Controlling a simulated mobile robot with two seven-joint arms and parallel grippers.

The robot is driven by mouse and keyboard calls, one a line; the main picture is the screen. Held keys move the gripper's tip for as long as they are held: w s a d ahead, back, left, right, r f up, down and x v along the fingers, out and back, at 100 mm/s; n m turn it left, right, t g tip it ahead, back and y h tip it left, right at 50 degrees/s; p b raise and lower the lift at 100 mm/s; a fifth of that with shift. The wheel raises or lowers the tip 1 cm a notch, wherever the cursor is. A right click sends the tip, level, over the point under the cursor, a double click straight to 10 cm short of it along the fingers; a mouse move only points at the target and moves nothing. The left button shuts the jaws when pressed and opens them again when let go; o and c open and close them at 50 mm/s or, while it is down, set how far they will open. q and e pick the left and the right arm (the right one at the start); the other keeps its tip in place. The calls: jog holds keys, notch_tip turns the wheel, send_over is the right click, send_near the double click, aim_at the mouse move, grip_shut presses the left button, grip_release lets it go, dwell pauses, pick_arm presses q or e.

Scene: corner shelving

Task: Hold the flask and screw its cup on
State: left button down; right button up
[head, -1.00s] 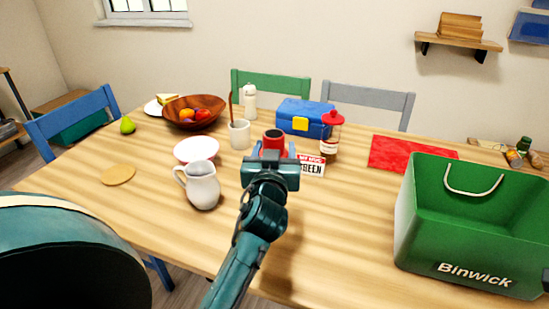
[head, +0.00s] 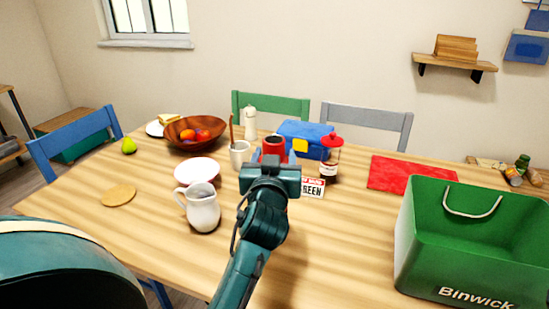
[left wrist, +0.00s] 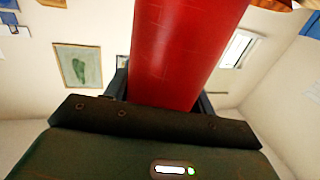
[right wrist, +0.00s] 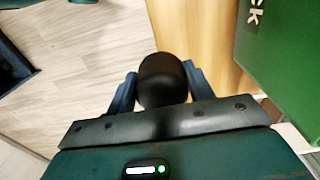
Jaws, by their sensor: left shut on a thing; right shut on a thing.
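The red flask (head: 273,148) is upright in the head view, with a dark open top. My left gripper (head: 272,160) is shut around it, with one finger on each side. In the left wrist view the red body of the flask (left wrist: 184,50) fills the space between the fingers (left wrist: 165,92). In the right wrist view a black rounded thing, seemingly the cup (right wrist: 162,80), sits between the fingers of my right gripper (right wrist: 160,84), which is shut on it. The right gripper and this cup are not seen in the head view. The flask's lower part is hidden by my left gripper.
A white jug (head: 203,208), a white cup (head: 240,156), a red-lidded jar (head: 330,162) and a lettered card (head: 312,188) stand around my left gripper. A green crate (head: 470,240) takes up the table's right side. Bare tabletop (head: 345,240) lies between.

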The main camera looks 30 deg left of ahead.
dwell(0.4)
